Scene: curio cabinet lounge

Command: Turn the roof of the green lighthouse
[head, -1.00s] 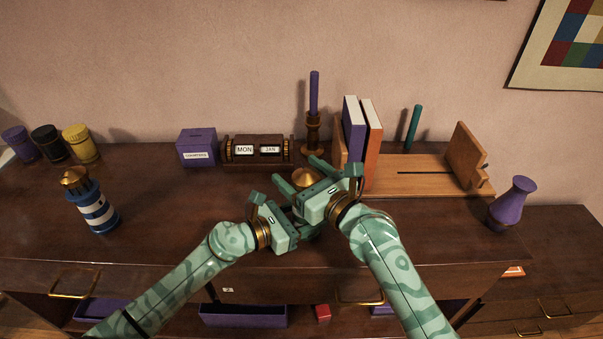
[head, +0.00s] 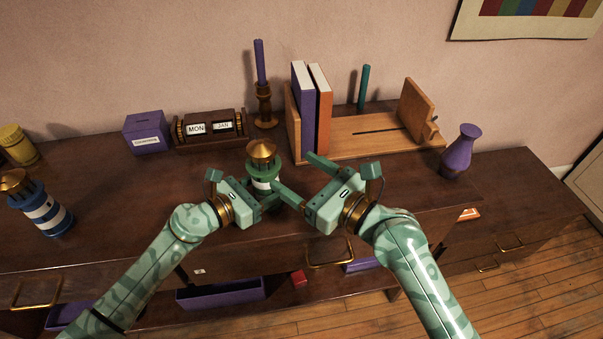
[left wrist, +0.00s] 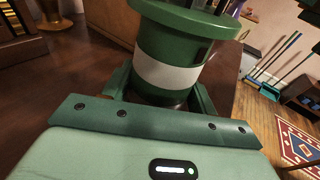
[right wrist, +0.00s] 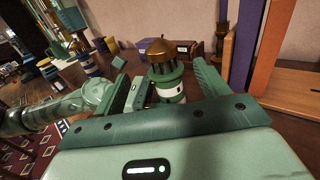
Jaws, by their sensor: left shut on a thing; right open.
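The green lighthouse (head: 263,168) stands upright on the cabinet top, with a brass cone roof (head: 262,149) and a white band. It also shows in the left wrist view (left wrist: 165,48) and the right wrist view (right wrist: 170,85); its roof (right wrist: 158,54) is bare there. My left gripper (head: 268,198) is shut on the lighthouse's lower body, one finger on each side. My right gripper (head: 292,178) is open and empty, to the right of the lighthouse, with its fingers pointing toward it. In the left wrist view the roof is out of frame.
A blue-striped lighthouse (head: 44,212) stands at the left. Behind are a purple box (head: 147,132), a calendar block (head: 210,129), a candlestick (head: 264,105) and a wooden bookend with books (head: 302,110). A purple vase (head: 459,152) stands at the right. The cabinet top's left middle is clear.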

